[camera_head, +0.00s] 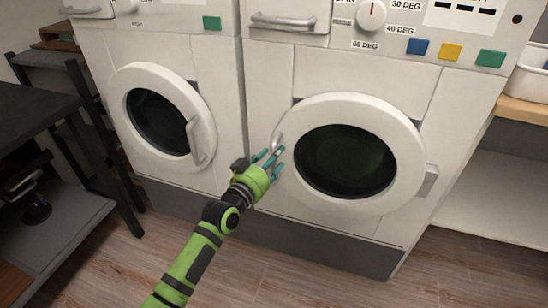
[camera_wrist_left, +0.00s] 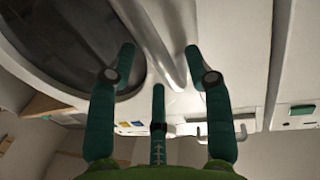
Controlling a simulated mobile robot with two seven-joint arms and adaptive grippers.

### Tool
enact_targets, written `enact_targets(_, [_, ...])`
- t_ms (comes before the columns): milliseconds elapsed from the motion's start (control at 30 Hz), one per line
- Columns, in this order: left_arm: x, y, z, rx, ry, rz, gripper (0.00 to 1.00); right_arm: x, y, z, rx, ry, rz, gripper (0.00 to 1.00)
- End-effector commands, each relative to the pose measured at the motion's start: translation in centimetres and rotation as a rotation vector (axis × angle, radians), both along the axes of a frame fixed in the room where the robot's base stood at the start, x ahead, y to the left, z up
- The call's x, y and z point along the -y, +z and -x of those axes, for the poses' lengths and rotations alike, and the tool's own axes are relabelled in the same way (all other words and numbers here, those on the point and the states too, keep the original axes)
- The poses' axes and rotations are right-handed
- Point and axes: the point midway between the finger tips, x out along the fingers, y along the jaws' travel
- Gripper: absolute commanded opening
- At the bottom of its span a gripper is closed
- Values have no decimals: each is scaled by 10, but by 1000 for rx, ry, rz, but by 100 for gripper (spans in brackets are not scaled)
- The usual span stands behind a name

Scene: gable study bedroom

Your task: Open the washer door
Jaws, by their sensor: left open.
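The right-hand white machine has a round door (camera_head: 408,135) with a dark window (camera_head: 345,162); the door looks shut. Its handle (camera_head: 277,139) is a pale bar on the door's left side, and a hinge block (camera_head: 430,180) sits on the right. My left gripper (camera_head: 271,158) is open just in front of this handle. In the left wrist view, the open fingers (camera_wrist_left: 159,62) spread either side of the handle bar (camera_wrist_left: 165,45), beside the dark window (camera_wrist_left: 75,40). Whether any finger touches the bar cannot be told. My right gripper is not in view.
A second white machine on the left has a round door (camera_head: 118,80), looking shut, with its handle (camera_head: 194,140) on the right. A dark table (camera_head: 35,112) stands far left. A wooden shelf (camera_head: 525,109) with a white bin (camera_head: 530,78) is at right. Wooden floor lies in front.

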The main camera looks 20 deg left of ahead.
Motion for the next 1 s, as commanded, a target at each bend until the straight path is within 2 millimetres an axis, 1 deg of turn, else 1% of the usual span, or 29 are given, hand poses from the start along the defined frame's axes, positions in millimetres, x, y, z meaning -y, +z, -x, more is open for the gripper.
enact_targets(33, [1,-1,-7,1,1,1,51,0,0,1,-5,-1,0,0])
enact_targets(100, [3,-1,-13,0,1,2,51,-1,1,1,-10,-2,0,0])
enact_targets(200, [4,-1,-18,0,0,1,51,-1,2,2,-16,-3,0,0])
enact_targets(467, [5,-1,-19,-2,0,1,51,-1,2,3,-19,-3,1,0])
enact_targets(567, [5,-1,-19,-2,0,1,15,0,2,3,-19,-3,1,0])
enact_targets(600, [5,-1,-19,-2,0,1,0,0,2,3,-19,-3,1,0])
enact_targets(867, [5,-1,-19,-2,2,1,0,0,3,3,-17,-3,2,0])
enact_targets(967, [5,0,-16,-2,7,1,0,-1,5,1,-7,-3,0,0])
enact_targets(1000, [5,1,-14,-2,10,1,0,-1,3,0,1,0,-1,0])
